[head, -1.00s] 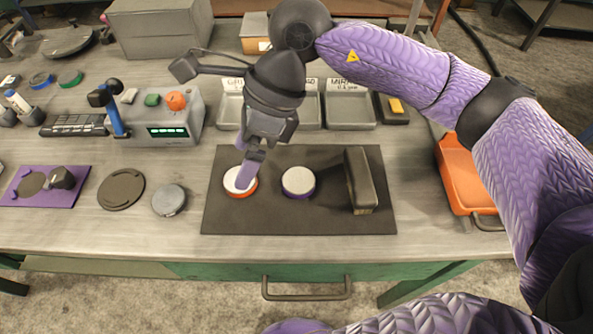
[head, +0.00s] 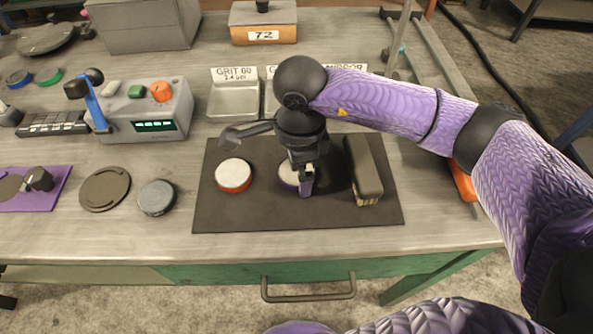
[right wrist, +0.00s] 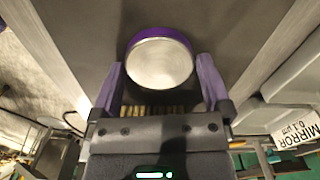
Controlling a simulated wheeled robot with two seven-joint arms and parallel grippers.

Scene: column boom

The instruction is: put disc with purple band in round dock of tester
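The disc with purple band (head: 287,173) lies on the dark mat, white-grey face up, partly hidden by my right gripper (head: 306,184). In the right wrist view this disc (right wrist: 160,64) sits between and just beyond the open fingers (right wrist: 161,80), with no visible grip on it. The tester seems to be the grey box (head: 150,111) with a green display, orange knob and blue lever, at left. A dark round plate (head: 105,189) with a shallow rim lies in front of it; I cannot tell whether it is the round dock. My left gripper is out of view.
A disc with orange band (head: 233,175) lies left on the mat (head: 240,215); a dark upright block (head: 364,168) stands right of my gripper. A grey disc (head: 157,198) and a purple plate (head: 45,193) lie left. Labelled trays (head: 234,101) stand behind.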

